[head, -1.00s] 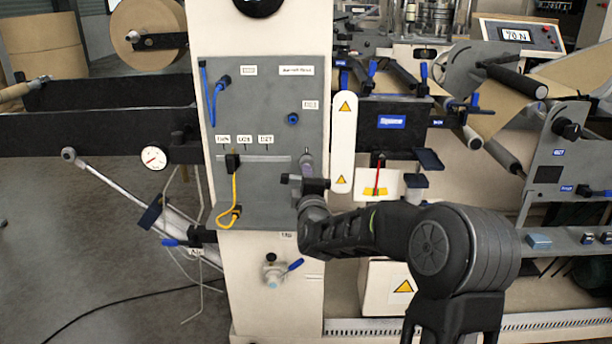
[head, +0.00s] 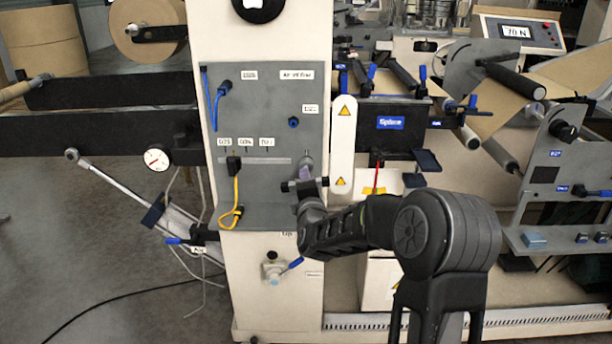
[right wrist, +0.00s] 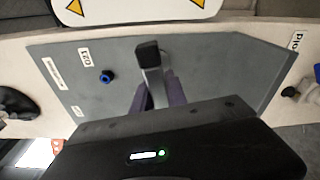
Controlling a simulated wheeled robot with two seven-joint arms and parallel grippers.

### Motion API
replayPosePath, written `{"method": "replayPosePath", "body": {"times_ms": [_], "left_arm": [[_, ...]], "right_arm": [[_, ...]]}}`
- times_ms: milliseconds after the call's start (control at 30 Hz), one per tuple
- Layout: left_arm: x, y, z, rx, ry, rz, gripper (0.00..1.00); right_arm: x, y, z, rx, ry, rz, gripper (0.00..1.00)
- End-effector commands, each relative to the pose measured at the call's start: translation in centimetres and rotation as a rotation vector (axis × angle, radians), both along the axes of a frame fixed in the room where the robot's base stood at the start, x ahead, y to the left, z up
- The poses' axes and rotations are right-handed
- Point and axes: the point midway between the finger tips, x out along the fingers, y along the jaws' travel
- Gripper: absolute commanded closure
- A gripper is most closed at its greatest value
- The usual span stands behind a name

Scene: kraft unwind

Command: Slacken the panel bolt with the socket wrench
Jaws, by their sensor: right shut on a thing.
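The grey panel (head: 265,105) stands on a cream machine column. My right gripper (head: 306,172) is at the panel's lower right part. It is shut on a grey metal tool with a black end, which I take as the socket wrench; the wrench (right wrist: 153,75) shows between the fingers of my right gripper (right wrist: 158,95) in the right wrist view. In the head view only a small grey part of it shows above the fingers. The panel bolt cannot be made out; the gripper and wrench may hide it. My left gripper is not in view.
A blue knob (head: 294,122) sits on the panel above the gripper. A white warning plate (head: 343,140) stands close to the gripper's right. A valve with a blue lever (head: 295,263) is below.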

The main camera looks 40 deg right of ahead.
Motion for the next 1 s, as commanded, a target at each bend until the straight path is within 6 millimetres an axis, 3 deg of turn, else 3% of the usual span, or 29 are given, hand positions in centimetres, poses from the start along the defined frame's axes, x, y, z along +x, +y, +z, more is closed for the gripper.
{"method": "replayPosePath", "body": {"times_ms": [467, 800, 1000], "left_arm": [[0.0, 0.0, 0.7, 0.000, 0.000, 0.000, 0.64], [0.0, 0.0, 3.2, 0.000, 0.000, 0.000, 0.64], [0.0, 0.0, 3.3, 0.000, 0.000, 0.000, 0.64]], "right_arm": [[0.0, 0.0, 0.2, -0.039, 0.026, 0.000, 1.00], [0.0, 0.1, 0.4, -0.163, 0.122, 0.000, 1.00], [0.0, 0.1, 0.1, -0.195, 0.145, 0.000, 1.00]]}}
